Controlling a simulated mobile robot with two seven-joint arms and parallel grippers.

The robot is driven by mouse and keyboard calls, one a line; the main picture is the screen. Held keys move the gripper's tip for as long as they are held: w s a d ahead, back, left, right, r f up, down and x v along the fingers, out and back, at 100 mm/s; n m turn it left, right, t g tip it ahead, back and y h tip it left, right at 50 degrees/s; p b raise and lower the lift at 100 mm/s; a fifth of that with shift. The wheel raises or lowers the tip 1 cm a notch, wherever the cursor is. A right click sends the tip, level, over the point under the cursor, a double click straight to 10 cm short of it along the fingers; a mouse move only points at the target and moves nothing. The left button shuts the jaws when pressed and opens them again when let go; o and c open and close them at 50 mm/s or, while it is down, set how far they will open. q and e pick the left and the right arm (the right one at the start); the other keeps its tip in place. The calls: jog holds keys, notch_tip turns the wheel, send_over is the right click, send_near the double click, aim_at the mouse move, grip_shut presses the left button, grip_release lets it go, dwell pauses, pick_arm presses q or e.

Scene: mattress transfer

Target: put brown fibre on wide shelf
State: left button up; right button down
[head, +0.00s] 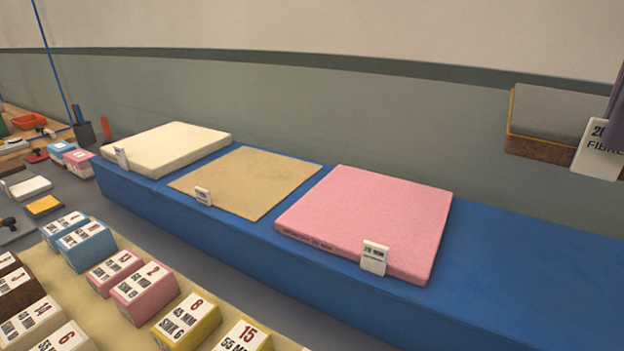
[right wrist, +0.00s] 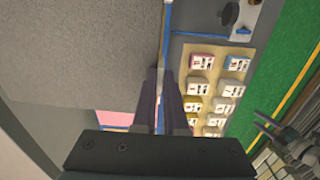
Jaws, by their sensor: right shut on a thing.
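The brown fibre block (head: 541,146) has brown sides and a grey top, and a white tag (head: 597,150) reading "FIBRE" hangs at its front edge. It is at the upper right of the head view, in the air above the blue shelf's level. My right gripper (head: 617,102) is shut on its tagged edge; only a dark purple finger shows there. In the right wrist view the fingers (right wrist: 166,92) meet the edge of the block's grey face (right wrist: 80,50). The long blue shelf (head: 500,250) runs along the wall.
A cream mattress (head: 168,148), a thin tan sheet (head: 247,182) and a pink mattress (head: 365,215) lie on the shelf, each tagged. Its right part is bare. Several numbered sample blocks (head: 145,290) stand in front at the lower left. A wall is behind.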

aim_at(599, 177)
jog(key=shift+d+f, duration=0.1)
jog(key=shift+d, duration=0.15)
jog(key=shift+f+n, duration=0.3)
notch_tip(599, 177, down, 6)
jog(key=b, duration=0.2)
jog(key=shift+f+b, duration=0.2)
jog(key=shift+b, duration=0.1)
notch_tip(599, 177, down, 13)
jog(key=shift+f, duration=0.1)
